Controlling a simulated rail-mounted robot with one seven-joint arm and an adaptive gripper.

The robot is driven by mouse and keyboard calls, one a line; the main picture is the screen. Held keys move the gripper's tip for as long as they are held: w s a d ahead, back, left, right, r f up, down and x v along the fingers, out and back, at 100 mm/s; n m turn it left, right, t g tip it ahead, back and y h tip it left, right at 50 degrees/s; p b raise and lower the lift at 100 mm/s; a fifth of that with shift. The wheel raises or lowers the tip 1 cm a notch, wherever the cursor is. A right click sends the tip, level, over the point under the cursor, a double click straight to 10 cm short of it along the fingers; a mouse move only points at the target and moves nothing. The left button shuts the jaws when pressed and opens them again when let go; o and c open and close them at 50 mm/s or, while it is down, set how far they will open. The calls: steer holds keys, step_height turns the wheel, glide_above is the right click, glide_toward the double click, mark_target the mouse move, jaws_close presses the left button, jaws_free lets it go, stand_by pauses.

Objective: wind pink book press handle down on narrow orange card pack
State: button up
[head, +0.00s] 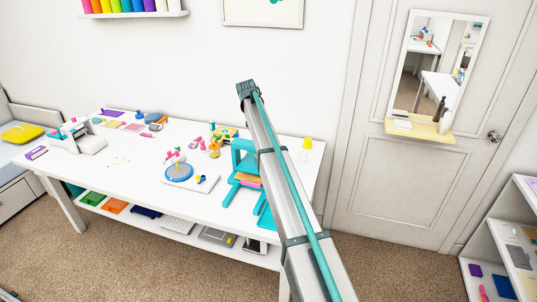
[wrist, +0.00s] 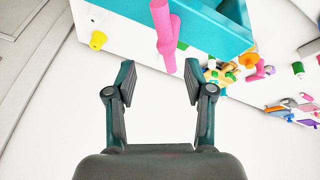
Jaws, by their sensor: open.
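The teal book press (head: 243,158) stands near the right end of the white table. An orange layer (head: 248,178), which looks like the card pack, lies in its lower part with a pink layer beneath. The press frame (wrist: 215,25) also shows in the wrist view. Its pink handle (wrist: 163,25) is a bar with a crosspiece, its end pointing down between my fingertips. My gripper (wrist: 158,72) is open and empty, its fingers apart on either side below the handle, not visibly touching it.
A yellow cup (head: 306,143) stands right of the press. Left of it are a board with a blue disc (head: 179,172) and several small bottles and toys. A white machine (head: 80,135) stands at the left end. The table's front middle is clear.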

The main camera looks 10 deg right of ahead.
steer(key=p+v, duration=0.1)
steer(key=v, duration=0.4)
steer(key=shift+s+r+p, duration=0.1)
steer(key=shift+r+p, duration=0.2)
steer(key=shift+p, duration=0.05)
steer(key=s+d+f+g+y, duration=0.1)
steer(key=s+d+f+g, duration=0.15)
steer(key=s+f, duration=2.05)
steer(key=s+d+f+g, duration=0.1)
steer(key=s+f, duration=0.3)
steer(key=s, duration=0.6)
steer(key=s+f+y, duration=0.1)
steer(key=s+f, duration=0.4)
steer(key=s, duration=0.5)
steer(key=s+d+f+g, duration=0.1)
steer(key=s+f, duration=0.3)
steer(key=s, duration=0.6)
steer(key=s+f+g+b, duration=0.2)
steer(key=s+f+g, duration=0.1)
steer(key=s+f, duration=0.8)
steer(key=s+f+g+b, duration=0.1)
steer(key=s+f+g, duration=0.2)
steer(key=s+f, duration=0.8)
steer(key=s, duration=0.7)
steer(key=shift+f+g+b, duration=0.3)
steer(key=shift+g+b, duration=0.05)
steer(key=shift+b, duration=0.05)
